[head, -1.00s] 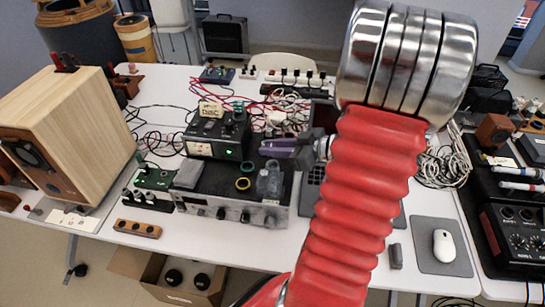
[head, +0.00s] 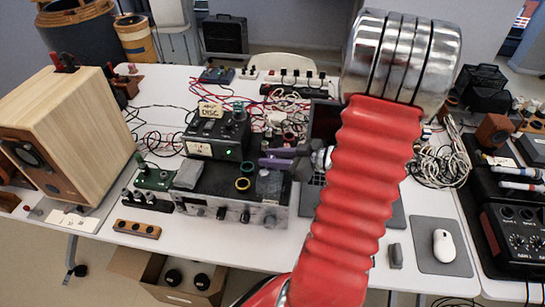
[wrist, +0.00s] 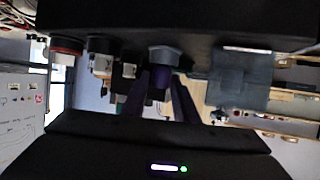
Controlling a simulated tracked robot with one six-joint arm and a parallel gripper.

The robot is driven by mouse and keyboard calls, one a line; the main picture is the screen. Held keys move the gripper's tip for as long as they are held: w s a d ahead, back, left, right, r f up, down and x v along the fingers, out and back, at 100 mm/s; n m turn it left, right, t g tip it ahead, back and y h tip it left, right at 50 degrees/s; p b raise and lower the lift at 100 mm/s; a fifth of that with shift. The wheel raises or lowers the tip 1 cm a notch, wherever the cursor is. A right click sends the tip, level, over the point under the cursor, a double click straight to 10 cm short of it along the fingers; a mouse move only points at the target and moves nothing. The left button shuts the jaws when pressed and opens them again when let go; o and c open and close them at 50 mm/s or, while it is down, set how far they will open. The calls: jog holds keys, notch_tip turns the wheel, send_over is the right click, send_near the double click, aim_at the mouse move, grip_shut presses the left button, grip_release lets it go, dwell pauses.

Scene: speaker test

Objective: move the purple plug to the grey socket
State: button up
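My gripper (head: 266,158) is over the dark box in the middle of the table in the head view, its two fingers parted. In the wrist view the fingers (wrist: 160,97) lie on either side of a dark purple piece, seemingly the purple plug (wrist: 158,88). A round grey part (wrist: 164,57) sits against the plug's far end. I cannot tell whether the fingers touch the plug, or which part is the grey socket. The plug is not clearly visible in the head view.
A black meter unit (head: 217,136) stands behind. A wooden speaker (head: 75,125) is at left. A mouse (head: 443,245) lies at right, and cables lie behind.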

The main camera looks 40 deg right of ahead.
jog(key=shift+s, duration=0.1)
jog(key=v, duration=1.2)
dwell(0.9)
